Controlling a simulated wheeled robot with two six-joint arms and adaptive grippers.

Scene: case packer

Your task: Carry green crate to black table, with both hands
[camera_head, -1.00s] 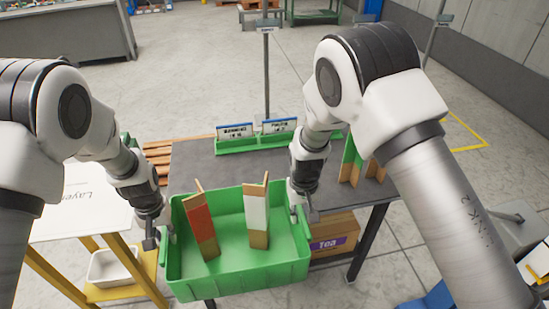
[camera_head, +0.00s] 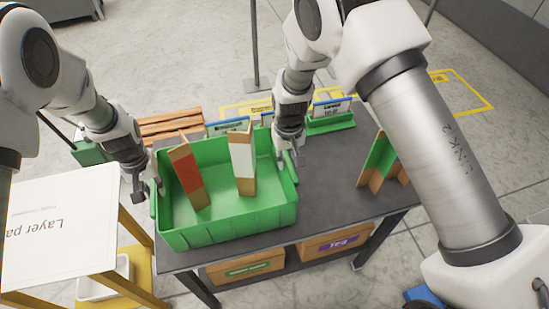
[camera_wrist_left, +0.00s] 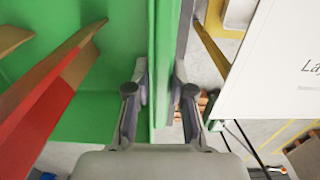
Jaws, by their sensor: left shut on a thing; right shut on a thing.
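The green crate (camera_head: 225,222) is held between my two grippers and looks level, over the left part of the black table (camera_head: 330,205). I cannot tell whether its bottom touches the tabletop. Inside it stand a cardboard divider with a red face (camera_head: 187,172) and one with a white face (camera_head: 242,160). My left gripper (camera_head: 148,187) is shut on the crate's left wall; the left wrist view shows its fingers (camera_wrist_left: 160,95) on both sides of the green rim. My right gripper (camera_head: 289,160) is shut on the crate's right end; its fingertips are small there.
A white-topped stand (camera_head: 62,225) with yellow legs is close on the left. A green divider (camera_head: 380,160) stands at the table's right. Green sign holders (camera_head: 330,124) line the back edge. Boxes (camera_head: 335,243) lie on the shelf below.

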